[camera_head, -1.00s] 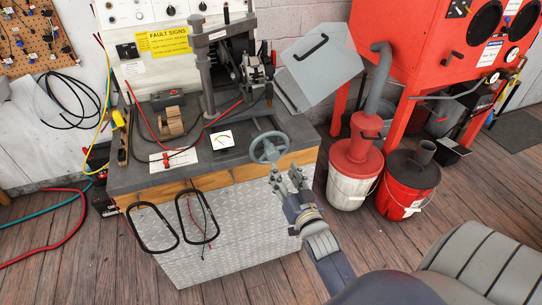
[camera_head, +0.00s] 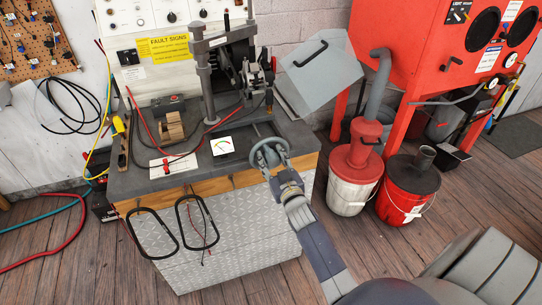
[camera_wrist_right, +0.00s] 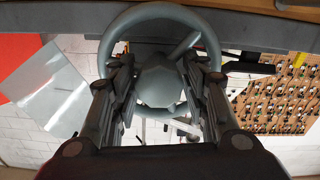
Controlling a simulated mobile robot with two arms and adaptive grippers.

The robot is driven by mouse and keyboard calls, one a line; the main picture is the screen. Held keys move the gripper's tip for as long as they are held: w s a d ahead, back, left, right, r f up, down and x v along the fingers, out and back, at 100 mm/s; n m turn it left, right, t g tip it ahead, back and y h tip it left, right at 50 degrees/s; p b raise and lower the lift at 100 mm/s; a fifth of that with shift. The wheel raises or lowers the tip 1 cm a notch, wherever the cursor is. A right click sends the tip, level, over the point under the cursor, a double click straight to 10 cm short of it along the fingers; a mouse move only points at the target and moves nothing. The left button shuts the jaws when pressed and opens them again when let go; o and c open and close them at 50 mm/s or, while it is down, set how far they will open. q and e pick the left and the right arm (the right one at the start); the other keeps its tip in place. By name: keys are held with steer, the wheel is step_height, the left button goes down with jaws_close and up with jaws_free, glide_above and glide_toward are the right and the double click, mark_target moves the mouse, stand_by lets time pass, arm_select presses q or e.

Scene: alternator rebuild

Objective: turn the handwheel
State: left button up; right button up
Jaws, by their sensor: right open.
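The grey handwheel (camera_head: 255,153) sticks out at the front right edge of the test bench (camera_head: 236,166). My right gripper (camera_head: 272,161) is right in front of it and partly covers it in the head view. In the right wrist view the handwheel's rim (camera_wrist_right: 113,32) arches above and between the fingers. Its rounded hub (camera_wrist_right: 158,84) lies between the two fingers of the right gripper (camera_wrist_right: 159,72). The fingers are spread, one on each side of the hub; whether they touch the wheel I cannot tell. My left gripper is not in view.
A meter (camera_head: 222,146) and a clamp column (camera_head: 208,85) stand on the bench. To the right are a white bucket with red lid (camera_head: 350,190), a red bucket (camera_head: 405,195) and a red cabinet (camera_head: 425,45).

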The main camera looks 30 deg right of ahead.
steer(key=shift+w+d, duration=0.15)
steer(key=shift+w, duration=0.4)
steer(key=c, duration=0.8)
steer(key=shift+n, duration=0.6)
